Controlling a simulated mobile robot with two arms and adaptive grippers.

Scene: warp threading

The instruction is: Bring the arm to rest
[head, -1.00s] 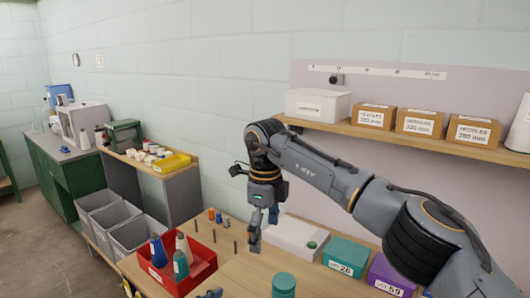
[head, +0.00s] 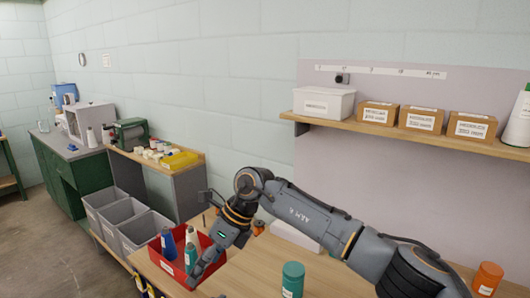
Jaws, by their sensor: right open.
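My right arm comes in from the right, low over the table (head: 255,277). Its gripper (head: 197,272) points down and to the left, at the right side of the red tray (head: 158,262). It is open, and I see nothing held in it. The gripper covers part of the tray; whether it touches the tray I cannot tell. Blue and teal cones (head: 168,243) stand in the tray. My left gripper is not in view.
A teal jar (head: 292,278) stands on the table below the arm, and an orange jar (head: 487,277) stands at the right. A white case (head: 296,237) lies partly behind the arm. A shelf (head: 420,137) holds boxes. Grey bins (head: 145,232) stand left of the table.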

